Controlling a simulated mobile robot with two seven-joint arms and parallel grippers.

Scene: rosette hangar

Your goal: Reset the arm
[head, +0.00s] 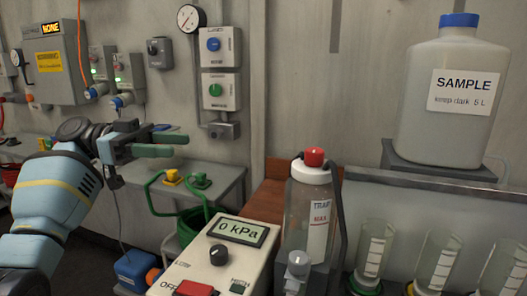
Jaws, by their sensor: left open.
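My left arm (50,195) comes in from the left, light blue with a yellowish band. Its gripper (178,145) is raised in front of the grey wall and points right. Its two dark green fingers are apart, with nothing visible between them. The gripper appears in front of the grey side bench, above the green and yellow pieces on it; its exact distance from them I cannot tell. My right gripper is not in view.
A pump box (215,258) reading 0 kPa stands in front, beside a red-capped trap bottle (310,205). A SAMPLE jug (447,100) stands on a shelf at right, above several clear cylinders (375,250). A green bucket (190,225) and wall control boxes (220,90) are near the arm.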

